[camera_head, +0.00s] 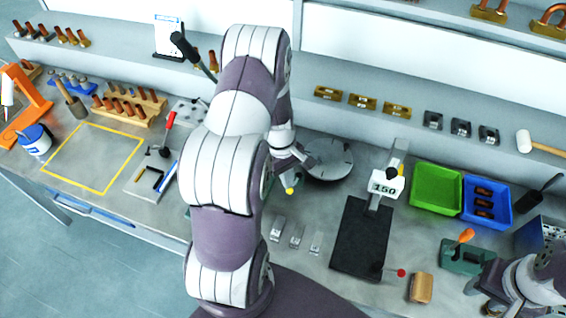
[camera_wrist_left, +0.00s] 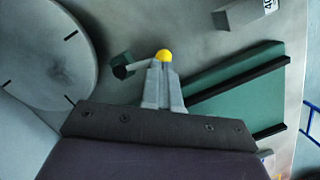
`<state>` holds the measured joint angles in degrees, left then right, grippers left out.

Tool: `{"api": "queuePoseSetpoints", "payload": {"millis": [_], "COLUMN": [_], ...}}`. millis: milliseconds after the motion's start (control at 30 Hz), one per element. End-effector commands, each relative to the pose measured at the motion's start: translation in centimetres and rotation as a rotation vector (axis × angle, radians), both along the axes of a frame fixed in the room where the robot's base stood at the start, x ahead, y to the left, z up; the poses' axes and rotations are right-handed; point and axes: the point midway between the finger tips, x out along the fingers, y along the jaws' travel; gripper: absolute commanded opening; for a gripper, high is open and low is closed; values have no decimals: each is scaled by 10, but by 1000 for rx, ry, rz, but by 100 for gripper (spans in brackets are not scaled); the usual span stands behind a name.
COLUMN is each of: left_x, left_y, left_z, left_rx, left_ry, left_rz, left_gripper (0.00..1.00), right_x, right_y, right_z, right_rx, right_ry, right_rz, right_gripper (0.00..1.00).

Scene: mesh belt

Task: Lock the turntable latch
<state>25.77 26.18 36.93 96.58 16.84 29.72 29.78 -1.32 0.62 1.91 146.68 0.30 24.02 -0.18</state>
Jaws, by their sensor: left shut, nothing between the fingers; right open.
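The turntable (camera_head: 328,160) is a round grey disc with dark radial marks, right of my left arm; part of it also shows in the left wrist view (camera_wrist_left: 45,50). The latch has a short pale lever (camera_wrist_left: 142,67) running from a dark green block (camera_wrist_left: 122,66) to a yellow knob (camera_wrist_left: 163,56), near the disc's edge. The knob also shows in the head view (camera_head: 289,190). My left gripper (camera_wrist_left: 163,68) is shut and empty, its fingertips right at the knob; I cannot tell whether they touch. My right gripper (camera_head: 477,289) is open at the lower right, away from the turntable.
A green plate with black rails (camera_wrist_left: 235,85) lies beside the latch. Small grey blocks (camera_head: 297,236) and a black stand with a "150" display (camera_head: 362,240) are right of my left arm. Green (camera_head: 436,190) and blue bins (camera_head: 487,203) stand further right. My left arm hides the bench's middle.

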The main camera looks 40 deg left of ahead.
Motion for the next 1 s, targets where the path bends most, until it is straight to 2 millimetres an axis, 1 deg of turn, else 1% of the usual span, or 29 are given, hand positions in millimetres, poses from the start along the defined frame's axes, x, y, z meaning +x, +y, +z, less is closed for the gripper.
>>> {"api": "queuePoseSetpoints", "payload": {"millis": [267, 600, 867, 1000], "left_x": [1, 14, 15, 16], "left_y": [1, 6, 7, 8], "left_z": [0, 0, 0, 5], "left_rx": [0, 0, 0, 1], "left_ry": [0, 0, 0, -3], "left_rz": [-6, -7, -7, -8], "left_gripper": [0, 0, 0, 0], "right_x": [0, 0, 0, 0], "right_y": [0, 0, 0, 0], "right_z": [0, 1, 1, -1], "right_rx": [0, 0, 0, 0], "right_ry": [0, 0, 0, 0], "right_rz": [0, 0, 0, 0], "right_gripper": [43, 43, 43, 43]}}
